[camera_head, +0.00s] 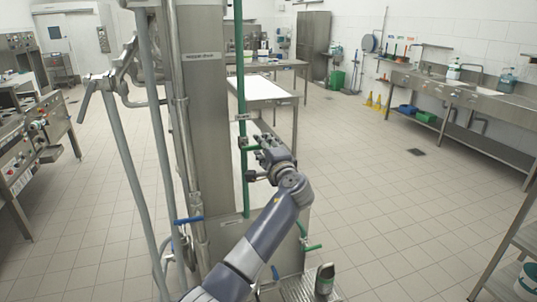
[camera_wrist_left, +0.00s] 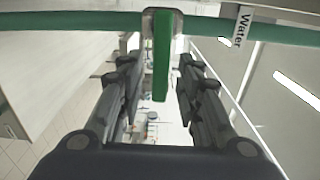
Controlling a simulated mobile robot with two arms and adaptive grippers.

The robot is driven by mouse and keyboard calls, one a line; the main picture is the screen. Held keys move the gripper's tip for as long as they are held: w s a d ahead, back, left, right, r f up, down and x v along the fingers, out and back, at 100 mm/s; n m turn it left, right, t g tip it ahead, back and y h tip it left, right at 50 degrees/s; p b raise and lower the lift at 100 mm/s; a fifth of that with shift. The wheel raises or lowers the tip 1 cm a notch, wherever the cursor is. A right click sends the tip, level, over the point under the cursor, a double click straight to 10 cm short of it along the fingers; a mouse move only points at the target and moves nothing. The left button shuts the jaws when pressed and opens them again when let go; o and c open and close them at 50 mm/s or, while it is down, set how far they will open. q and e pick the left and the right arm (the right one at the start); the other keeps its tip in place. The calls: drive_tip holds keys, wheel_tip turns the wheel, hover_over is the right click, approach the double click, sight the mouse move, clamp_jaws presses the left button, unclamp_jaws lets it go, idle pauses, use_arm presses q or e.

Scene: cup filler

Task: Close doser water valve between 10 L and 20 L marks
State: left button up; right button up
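The green water valve handle (camera_wrist_left: 161,60) juts across the green pipe (camera_wrist_left: 80,22), beside a "Water" label (camera_wrist_left: 241,28). In the head view the handle (camera_head: 250,148) is small and points sideways from the upright pipe (camera_head: 241,75). My left gripper (camera_wrist_left: 155,75) is open, with one finger on each side of the handle. A gap shows on the left; the right finger is nearer, and contact cannot be told. In the head view my left gripper (camera_head: 262,158) is at the column by this handle. My right gripper is not in view. No 10 L or 20 L marks are readable.
A steel table (camera_head: 262,90) is behind. Tiled floor is free to the right.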

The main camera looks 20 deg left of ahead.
use_arm(q)
drive_tip(key=v, duration=1.1)
drive_tip(key=shift+s, duration=0.15)
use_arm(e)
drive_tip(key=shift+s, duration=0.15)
